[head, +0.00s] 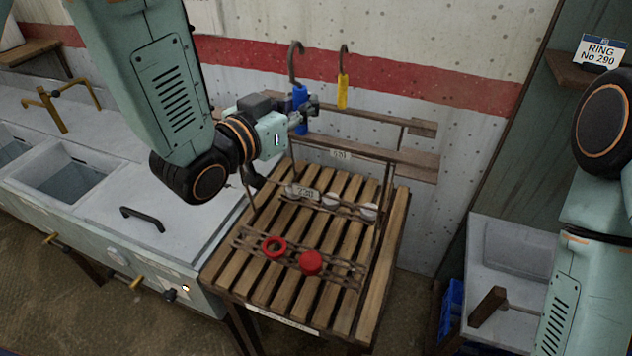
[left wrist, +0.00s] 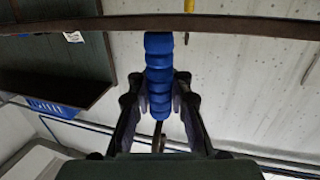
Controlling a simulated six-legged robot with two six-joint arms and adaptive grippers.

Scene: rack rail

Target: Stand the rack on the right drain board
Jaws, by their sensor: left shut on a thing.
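The slatted wooden drain board (head: 388,262) lies right of the sink unit. A thin brown rack frame (head: 384,190) with slim posts and perforated rails is over it; whether its feet touch the slats is unclear. A red ring (head: 275,247) and a red cap-like piece (head: 311,262) are at its front rail. White round pieces (head: 369,211) show farther back. My left gripper (head: 303,117) is shut on a blue ribbed handle (head: 300,97) below a grey hook. The handle also shows between the fingers in the left wrist view (left wrist: 159,75). My right gripper is out of view.
A yellow-handled hook (head: 342,92) is just right of the blue one, near a brown wall rail (head: 400,122). The sink unit (head: 165,215) has a black handle (head: 142,218) and brass tap (head: 52,108). A grey basin (head: 515,247) and blue crate (head: 452,305) are at right.

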